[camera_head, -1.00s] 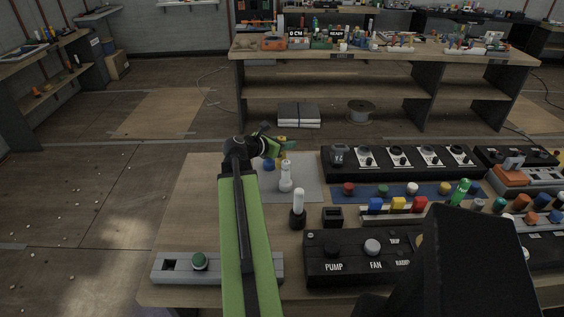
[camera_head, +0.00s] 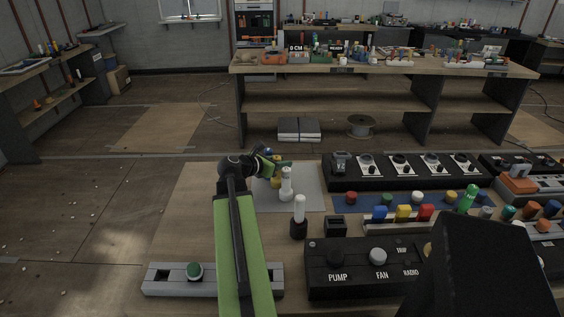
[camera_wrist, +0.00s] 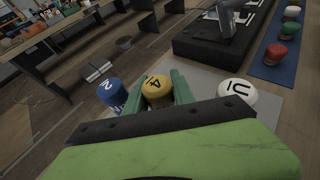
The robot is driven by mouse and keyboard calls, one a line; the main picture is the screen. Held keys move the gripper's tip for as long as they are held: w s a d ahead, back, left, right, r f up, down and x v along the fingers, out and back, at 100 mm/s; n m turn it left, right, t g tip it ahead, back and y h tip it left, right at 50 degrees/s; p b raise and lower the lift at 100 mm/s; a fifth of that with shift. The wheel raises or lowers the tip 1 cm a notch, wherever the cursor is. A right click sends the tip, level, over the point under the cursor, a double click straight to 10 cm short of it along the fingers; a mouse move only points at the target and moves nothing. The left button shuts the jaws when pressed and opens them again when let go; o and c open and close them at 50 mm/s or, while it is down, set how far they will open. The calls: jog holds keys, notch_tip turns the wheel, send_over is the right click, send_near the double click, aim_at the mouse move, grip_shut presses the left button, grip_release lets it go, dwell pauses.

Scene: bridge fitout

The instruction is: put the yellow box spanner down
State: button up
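The yellow box spanner (camera_wrist: 155,88), marked 4 on top, is between the two green fingers of my gripper (camera_wrist: 158,97) in the wrist view. The fingers look closed against its sides. In the head view, my gripper (camera_head: 277,164) is over the grey mat (camera_head: 308,194), and the yellow spanner (camera_head: 277,181) shows upright below the fingers. I cannot tell whether its foot touches the mat. A blue spanner (camera_wrist: 112,92) marked 2 is close on the left in the wrist view. A white spanner (camera_head: 286,184) stands close on the right.
A white-topped black holder (camera_head: 299,219) and a small black block (camera_head: 335,226) stand in front of the mat. A black panel with dials (camera_head: 402,172) lies right of it. A grey switch strip (camera_head: 223,282) is at the front left. Bare bench lies left of the mat.

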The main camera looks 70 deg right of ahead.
jog(key=shift+o, duration=0.4)
jog(key=shift+r, duration=0.2)
jog(key=p+v, duration=0.3)
jog(key=v, duration=0.4)
jog(key=shift+a, duration=0.2)
jog(key=shift+r, duration=0.1)
